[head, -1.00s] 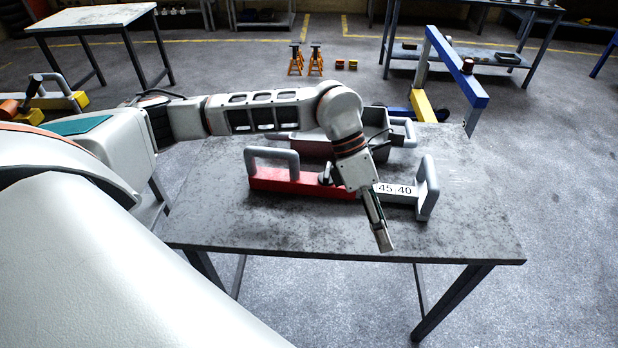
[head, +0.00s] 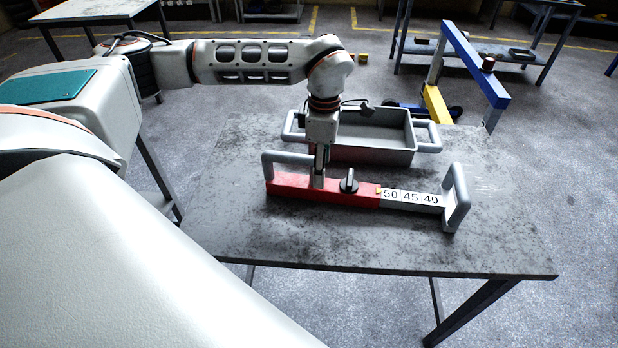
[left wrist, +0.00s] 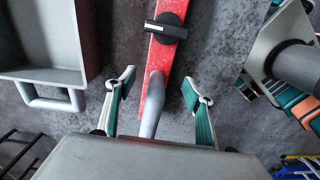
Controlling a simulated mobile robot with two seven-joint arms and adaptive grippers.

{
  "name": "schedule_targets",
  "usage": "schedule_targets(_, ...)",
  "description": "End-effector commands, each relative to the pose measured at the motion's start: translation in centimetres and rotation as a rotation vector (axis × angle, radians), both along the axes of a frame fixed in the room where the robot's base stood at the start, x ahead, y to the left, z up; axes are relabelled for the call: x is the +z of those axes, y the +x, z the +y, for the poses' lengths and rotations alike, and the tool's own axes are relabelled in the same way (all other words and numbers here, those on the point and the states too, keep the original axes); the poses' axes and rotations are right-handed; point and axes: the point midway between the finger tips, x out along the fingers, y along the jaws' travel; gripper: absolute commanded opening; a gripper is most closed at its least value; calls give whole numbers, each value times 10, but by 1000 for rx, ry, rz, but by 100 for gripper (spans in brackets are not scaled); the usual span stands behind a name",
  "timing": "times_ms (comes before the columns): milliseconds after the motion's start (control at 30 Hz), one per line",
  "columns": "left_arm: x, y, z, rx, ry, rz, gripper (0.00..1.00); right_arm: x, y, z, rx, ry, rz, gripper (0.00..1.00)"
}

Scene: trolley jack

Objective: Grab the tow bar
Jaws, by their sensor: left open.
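The tow bar (head: 290,185) lies on the grey table. It has a red body, a dark knob, a grey end marked 50 45 40 and a grey loop handle at each end. My left gripper (head: 319,182) points down at the red part, by the inner end of the left loop handle (head: 285,157). In the left wrist view the open gripper (left wrist: 160,92) has one teal finger on each side of the grey handle (left wrist: 153,105), with gaps on both sides. I cannot tell the height between fingertips and bar. My right gripper is not in view.
A grey tray (head: 370,155) with side handles stands behind the bar on the table (head: 330,245). The table's front is clear. A blue and yellow frame (head: 475,65) stands on the floor beyond the table, and a workbench (head: 400,48) is behind.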

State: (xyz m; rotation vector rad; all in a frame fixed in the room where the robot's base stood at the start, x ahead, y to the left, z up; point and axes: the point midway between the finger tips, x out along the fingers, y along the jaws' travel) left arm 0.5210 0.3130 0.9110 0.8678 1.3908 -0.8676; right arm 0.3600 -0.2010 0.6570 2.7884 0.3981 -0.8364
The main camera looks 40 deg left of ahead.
Motion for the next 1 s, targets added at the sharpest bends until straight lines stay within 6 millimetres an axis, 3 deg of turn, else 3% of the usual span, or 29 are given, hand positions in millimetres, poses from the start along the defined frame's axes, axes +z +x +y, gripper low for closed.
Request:
schedule_targets(267,-6,0,-1,0,-2,1,53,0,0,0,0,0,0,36)
schedule_targets(800,-69,-5,0,1,-1,2,53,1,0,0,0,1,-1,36)
schedule_targets(1000,-78,-5,0,0,-2,0,53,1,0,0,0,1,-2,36)
